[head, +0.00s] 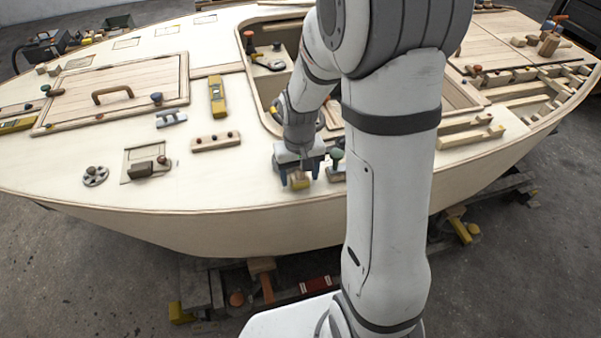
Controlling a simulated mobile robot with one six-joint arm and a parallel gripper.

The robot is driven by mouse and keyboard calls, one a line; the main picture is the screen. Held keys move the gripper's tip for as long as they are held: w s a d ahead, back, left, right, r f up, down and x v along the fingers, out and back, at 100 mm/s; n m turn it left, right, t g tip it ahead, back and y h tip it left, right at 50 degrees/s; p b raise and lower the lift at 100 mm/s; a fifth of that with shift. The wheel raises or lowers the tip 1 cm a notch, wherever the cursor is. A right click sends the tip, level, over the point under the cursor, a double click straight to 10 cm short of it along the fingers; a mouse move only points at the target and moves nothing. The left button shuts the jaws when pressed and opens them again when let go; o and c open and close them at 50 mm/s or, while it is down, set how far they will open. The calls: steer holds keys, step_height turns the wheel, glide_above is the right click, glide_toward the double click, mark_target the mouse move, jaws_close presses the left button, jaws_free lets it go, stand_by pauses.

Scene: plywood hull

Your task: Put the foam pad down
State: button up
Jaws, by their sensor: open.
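My gripper (299,175) points down over the pale deck near the hull's front edge, with its two blue fingers apart. No other thing is clearly a foam pad. My arm hides part of the deck on the right.
The open cockpit (262,85) is behind. Bare deck (235,178) lies left of my gripper.

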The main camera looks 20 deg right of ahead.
step_height(320, 180, up, 11)
steer(key=shift+w+f+p, duration=0.1)
steer(key=shift+p, duration=0.25)
steer(key=shift+r, duration=0.7)
steer(key=s+r+t, duration=0.2)
steer(key=s+r, duration=0.2)
steer(key=s, duration=1)
steer(key=shift+s+d+t, duration=0.15)
steer(key=shift+s+t, duration=0.15)
steer(key=shift+w+p+v, duration=0.2)
steer(key=shift+p+v, duration=0.85)
steer(key=shift+v, duration=0.05)
